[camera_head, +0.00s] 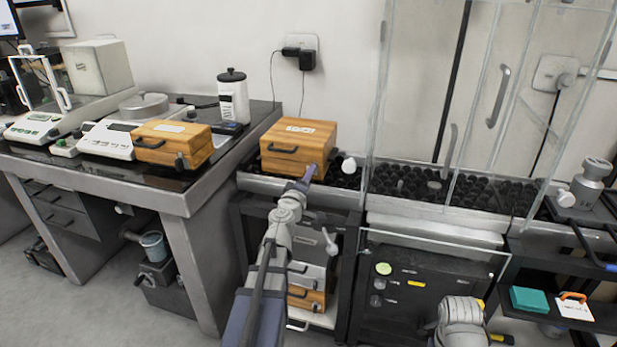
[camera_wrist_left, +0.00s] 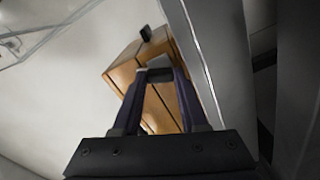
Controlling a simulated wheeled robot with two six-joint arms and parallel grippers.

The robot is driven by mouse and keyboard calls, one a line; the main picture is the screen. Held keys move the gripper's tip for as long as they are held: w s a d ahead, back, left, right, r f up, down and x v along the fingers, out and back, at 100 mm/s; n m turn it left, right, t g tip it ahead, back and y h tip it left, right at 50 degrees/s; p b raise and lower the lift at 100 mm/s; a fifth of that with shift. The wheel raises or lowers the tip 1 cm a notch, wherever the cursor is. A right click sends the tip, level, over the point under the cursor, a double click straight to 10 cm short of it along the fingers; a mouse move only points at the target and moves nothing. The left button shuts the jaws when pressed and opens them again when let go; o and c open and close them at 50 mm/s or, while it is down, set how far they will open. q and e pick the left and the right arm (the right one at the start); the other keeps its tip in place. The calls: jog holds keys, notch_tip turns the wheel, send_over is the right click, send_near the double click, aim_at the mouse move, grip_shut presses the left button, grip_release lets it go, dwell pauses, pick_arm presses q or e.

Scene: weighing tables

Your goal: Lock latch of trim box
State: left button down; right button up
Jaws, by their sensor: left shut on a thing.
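A wooden trim box (camera_head: 298,137) with a white label and a black front handle sits lidded on the shelf in the middle of the head view. My left gripper (camera_head: 310,171) is at its lower right front corner. In the left wrist view the box (camera_wrist_left: 124,71) lies beyond my fingers, with its dark handle above. There the left gripper (camera_wrist_left: 160,74) is closed on a small grey latch piece (camera_wrist_left: 158,62) against the box side. The fingers hide part of the latch, so I cannot tell whether it is locked. My right gripper is out of view; only part of that arm shows.
A second wooden box (camera_head: 172,144) stands on the left table beside a white balance (camera_head: 106,138) and a white bottle (camera_head: 233,98). A clear glass enclosure (camera_head: 420,95) rises right of the trim box. A small white knob (camera_head: 349,165) stands close by.

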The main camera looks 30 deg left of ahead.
pick_arm(q)
jog(key=shift+n, duration=2.1)
jog(key=shift+c, duration=2.2)
grip_release()
